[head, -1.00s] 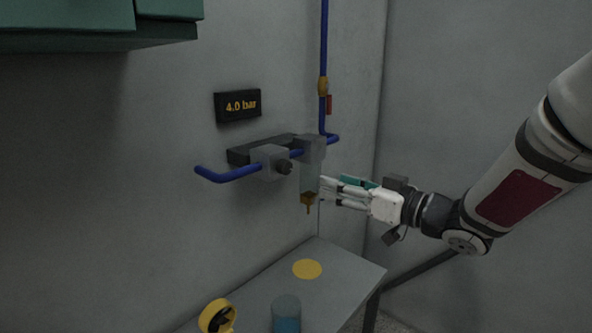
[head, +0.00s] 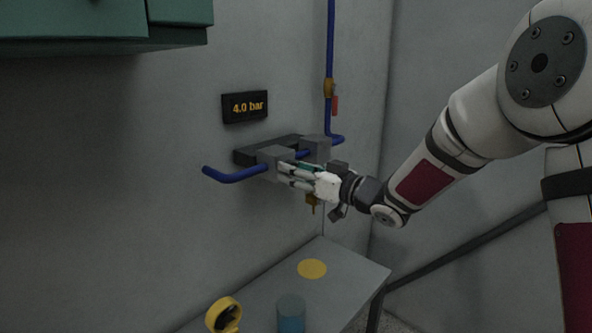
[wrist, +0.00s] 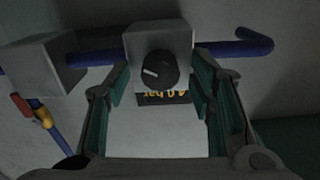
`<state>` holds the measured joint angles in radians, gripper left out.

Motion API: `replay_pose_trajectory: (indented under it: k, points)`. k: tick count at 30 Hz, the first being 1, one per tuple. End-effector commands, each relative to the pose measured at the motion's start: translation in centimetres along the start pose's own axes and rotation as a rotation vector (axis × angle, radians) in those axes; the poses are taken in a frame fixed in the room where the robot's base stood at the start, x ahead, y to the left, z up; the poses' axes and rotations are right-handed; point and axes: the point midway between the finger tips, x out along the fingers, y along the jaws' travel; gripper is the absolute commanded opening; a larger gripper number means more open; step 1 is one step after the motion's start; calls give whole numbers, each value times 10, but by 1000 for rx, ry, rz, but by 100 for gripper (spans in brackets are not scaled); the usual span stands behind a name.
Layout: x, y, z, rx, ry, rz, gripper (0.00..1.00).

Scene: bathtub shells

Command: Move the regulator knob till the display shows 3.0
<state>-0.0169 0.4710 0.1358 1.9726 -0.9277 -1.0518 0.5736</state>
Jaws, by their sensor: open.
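The display (head: 245,107) on the wall reads "4.0 bar". The regulator is a grey block (head: 268,160) on the blue pipe below the display. In the head view its knob is hidden behind my gripper (head: 284,175). In the wrist view the round black knob (wrist: 159,70) with a white pointer mark sits on the front of the block (wrist: 180,42). My gripper (wrist: 162,98) is open, its teal-padded fingers on either side of the knob with clear gaps, not touching it. Part of the display (wrist: 165,98) shows upside down below the knob.
A second grey block (head: 315,147) sits on the pipe to the right, with a yellow fitting (head: 329,88) and red lever above. A grey table (head: 350,270) below holds a blue cup (head: 290,314) and a yellow ring-shaped object (head: 223,314). A green cabinet (head: 90,20) hangs upper left.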

Motion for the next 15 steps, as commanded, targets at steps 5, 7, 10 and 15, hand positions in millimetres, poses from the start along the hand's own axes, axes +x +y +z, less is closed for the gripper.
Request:
replay_pose_trajectory:
  k: [5,7,10,15]
  points:
    - [5,0,0,0,1,0,49]
    - [6,0,0,0,1,0,49]
    - [5,0,0,0,0,0,49]
    - [5,0,0,0,0,0,17]
